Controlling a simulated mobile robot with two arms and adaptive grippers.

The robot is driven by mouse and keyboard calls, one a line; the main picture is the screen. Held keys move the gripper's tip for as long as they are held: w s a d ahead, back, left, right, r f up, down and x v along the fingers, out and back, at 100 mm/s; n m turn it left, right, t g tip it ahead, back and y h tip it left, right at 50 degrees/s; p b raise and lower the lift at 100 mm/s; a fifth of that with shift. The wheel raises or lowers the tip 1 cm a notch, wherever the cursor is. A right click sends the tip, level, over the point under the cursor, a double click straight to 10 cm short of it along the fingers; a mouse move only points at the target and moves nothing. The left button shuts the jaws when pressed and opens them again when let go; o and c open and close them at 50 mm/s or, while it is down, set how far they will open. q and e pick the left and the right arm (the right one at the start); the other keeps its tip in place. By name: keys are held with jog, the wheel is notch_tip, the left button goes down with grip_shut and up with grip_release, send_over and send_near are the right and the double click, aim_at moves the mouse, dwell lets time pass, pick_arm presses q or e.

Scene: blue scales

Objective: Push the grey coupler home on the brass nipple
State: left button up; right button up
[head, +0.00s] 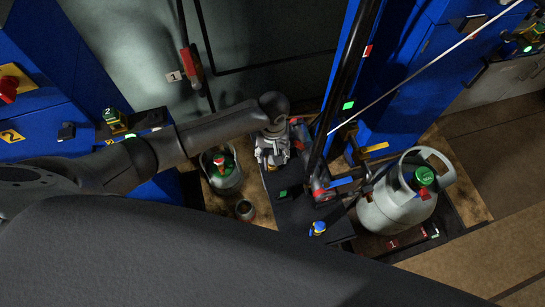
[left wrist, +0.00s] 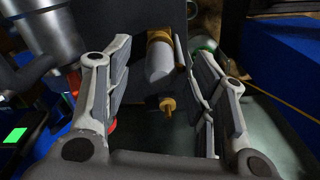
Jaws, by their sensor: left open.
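My left gripper (head: 271,160) is over the dark platform in the head view. In the left wrist view the left gripper (left wrist: 164,62) is open, one finger on each side of the grey coupler (left wrist: 160,65), with a visible gap on the left; contact on the right is unclear. The coupler is a short grey cylinder below a brass-coloured collar (left wrist: 160,37). The small brass nipple (left wrist: 168,104) shows just below the coupler's end in the picture. I cannot tell whether coupler and nipple touch. My right gripper is in neither view.
A grey gas cylinder (head: 392,212) with a green cap stands at the right. Another cylinder (head: 225,180) with a red knob stands left of the gripper. A slanting black post (head: 345,85) is close to the gripper's right. Blue cabinets (head: 430,55) flank the space.

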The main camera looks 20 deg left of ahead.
pick_arm(q)
notch_tip(320, 180, up, 7)
jog(key=shift+f, duration=0.15)
jog(key=shift+d, duration=0.1)
dwell(0.8)
